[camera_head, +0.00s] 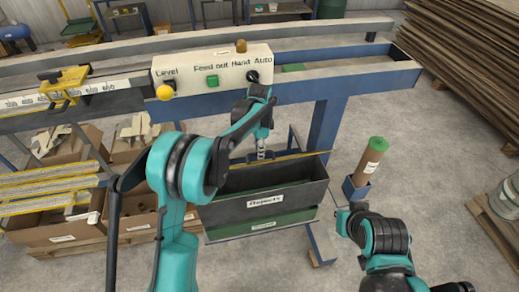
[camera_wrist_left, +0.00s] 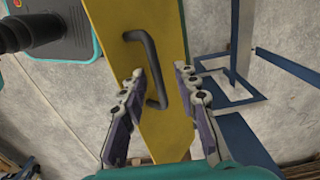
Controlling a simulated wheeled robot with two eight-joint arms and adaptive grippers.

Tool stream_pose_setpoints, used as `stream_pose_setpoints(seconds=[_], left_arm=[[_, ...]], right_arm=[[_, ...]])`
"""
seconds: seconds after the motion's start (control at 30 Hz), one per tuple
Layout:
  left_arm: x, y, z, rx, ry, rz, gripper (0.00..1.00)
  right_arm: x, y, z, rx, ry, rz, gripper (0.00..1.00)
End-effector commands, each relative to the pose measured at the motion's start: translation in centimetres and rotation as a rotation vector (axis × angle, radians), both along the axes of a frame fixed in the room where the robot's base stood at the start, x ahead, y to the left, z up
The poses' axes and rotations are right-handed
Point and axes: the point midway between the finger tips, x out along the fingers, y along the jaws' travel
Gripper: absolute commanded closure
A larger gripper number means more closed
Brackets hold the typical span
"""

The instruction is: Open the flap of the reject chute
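The reject chute is a dark box (camera_head: 310,188) labelled "Rejects", low in the middle of the head view. Its yellow flap shows there as a thin slanting edge (camera_head: 301,155) along the top, so I cannot tell how far it is open. In the left wrist view the flap is a broad yellow panel (camera_wrist_left: 118,18) with a dark bar handle (camera_wrist_left: 150,55). My left gripper (camera_wrist_left: 160,70) is open, with one finger on each side of the handle; I see no clear grip on it. In the head view it (camera_head: 262,154) is at the flap.
A control panel (camera_head: 225,66) with buttons and a knob is above the chute. A blue machine leg (camera_head: 325,125) stands behind it. A brown tube with a green top (camera_head: 371,160) stands to the right. Cardboard boxes (camera_head: 50,232) lie at left. Open floor is at right.

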Motion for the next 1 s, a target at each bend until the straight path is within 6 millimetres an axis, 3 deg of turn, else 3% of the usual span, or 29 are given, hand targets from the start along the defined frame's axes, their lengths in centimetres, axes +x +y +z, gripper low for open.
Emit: stream_pose_setpoints(seconds=[0.27, 0.7, 1.0], left_arm=[[-0.1, 0.0, 1.6, 0.000, 0.001, -0.001, 0.69], [-0.1, -0.1, 10.4, 0.000, 0.001, 0.000, 0.69], [-0.2, -0.1, 12.0, 0.000, 0.001, 0.000, 0.69]], right_arm=[[0.0, 0.0, 0.0, 0.000, 0.000, 0.000, 1.00], [0.0, 0.0, 0.0, 0.000, 0.000, 0.000, 1.00], [0.0, 0.0, 0.0, 0.000, 0.000, 0.000, 1.00]])
